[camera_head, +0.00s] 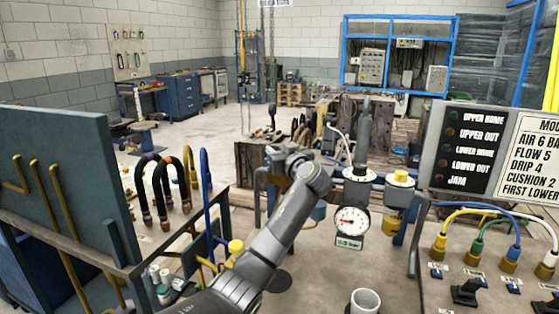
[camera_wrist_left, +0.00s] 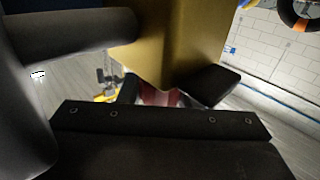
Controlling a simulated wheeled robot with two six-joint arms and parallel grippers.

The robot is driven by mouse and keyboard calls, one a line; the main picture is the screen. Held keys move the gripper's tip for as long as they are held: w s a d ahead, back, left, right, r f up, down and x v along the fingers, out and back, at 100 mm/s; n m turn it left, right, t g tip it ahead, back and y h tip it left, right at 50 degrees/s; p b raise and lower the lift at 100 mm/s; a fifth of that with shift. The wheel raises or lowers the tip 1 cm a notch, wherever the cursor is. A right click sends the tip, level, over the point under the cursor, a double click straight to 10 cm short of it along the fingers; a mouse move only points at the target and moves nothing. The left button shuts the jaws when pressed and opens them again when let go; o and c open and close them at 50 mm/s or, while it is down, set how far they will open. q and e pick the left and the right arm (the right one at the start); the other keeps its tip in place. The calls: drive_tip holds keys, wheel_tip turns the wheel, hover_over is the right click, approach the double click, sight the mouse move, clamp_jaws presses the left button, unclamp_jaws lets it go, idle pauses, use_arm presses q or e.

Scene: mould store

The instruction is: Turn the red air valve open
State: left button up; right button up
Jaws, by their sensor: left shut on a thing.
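The red air valve shows in the left wrist view as a small red piece (camera_wrist_left: 157,96), mostly hidden, under a large brass body (camera_wrist_left: 180,40). My left gripper (camera_wrist_left: 168,93) has its dark fingers on either side of the red piece and is shut on it. In the head view my left arm reaches up from the bottom middle, and its wrist end lies left of a round pressure gauge (camera_head: 350,221). The arm hides the red valve there. How far the valve is turned cannot be seen. My right gripper is not in view.
A yellow-topped fitting (camera_head: 400,178) stands right of the gauge. A panel with indicator labels (camera_head: 470,150) and hose connectors (camera_head: 510,258) fill the right side. A blue-grey board (camera_head: 60,175) and looped hoses (camera_head: 160,190) stand at left. Open floor lies behind.

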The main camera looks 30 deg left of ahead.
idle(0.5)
use_arm(q)
drive_tip(key=o, duration=1)
drive_tip(key=b+v, duration=0.3)
drive_tip(key=v, duration=1.4)
drive_tip(key=shift+w+d+b, duration=0.1)
drive_tip(key=shift+d+b, duration=0.2)
drive_tip(key=shift+b, duration=0.05)
